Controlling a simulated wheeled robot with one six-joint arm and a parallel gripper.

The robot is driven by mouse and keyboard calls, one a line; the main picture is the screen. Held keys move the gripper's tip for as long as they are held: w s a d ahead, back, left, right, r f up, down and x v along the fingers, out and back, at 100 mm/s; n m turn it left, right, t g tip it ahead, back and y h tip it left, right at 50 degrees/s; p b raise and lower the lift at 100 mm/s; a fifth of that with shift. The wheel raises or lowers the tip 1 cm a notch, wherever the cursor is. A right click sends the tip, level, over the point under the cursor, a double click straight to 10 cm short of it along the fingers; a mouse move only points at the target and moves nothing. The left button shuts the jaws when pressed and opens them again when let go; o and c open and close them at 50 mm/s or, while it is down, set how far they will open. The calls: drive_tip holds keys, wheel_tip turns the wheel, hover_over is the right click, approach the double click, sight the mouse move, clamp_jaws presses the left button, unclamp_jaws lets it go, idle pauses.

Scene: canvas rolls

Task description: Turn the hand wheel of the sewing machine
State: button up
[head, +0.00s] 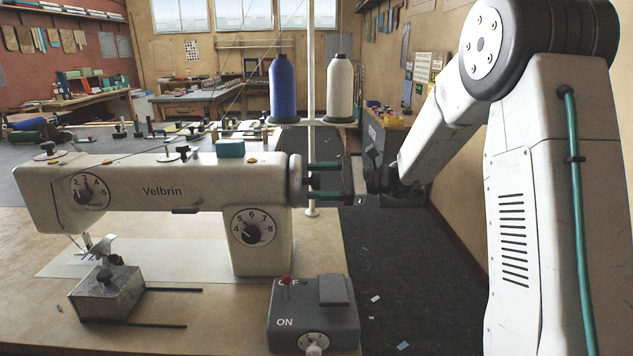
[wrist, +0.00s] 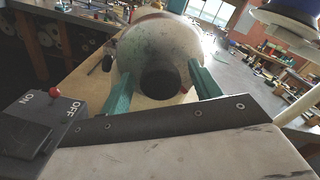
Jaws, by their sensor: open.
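The cream sewing machine (head: 150,190), lettered "Velbrin", stands on the wooden table in the head view. Its hand wheel (head: 296,180) is at the right end of the machine's arm. In the wrist view the hand wheel (wrist: 140,50) is a pale round shape with a dark hub (wrist: 160,82) facing me. My gripper (head: 311,180) is open and level with the wheel, just to its right, fingers pointing at it. In the wrist view the teal fingers of my gripper (wrist: 160,66) flank the hub on both sides. I cannot tell whether they touch the wheel.
A grey switch box (head: 313,313) with a red-tipped lever and "ON" lettering sits in front, below my gripper; it shows at left in the wrist view (wrist: 55,125). Blue (head: 282,88) and white (head: 340,88) thread cones stand on a pole stand behind. Dark floor lies right of the table.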

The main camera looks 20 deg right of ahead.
drive_tip(key=v, duration=0.7)
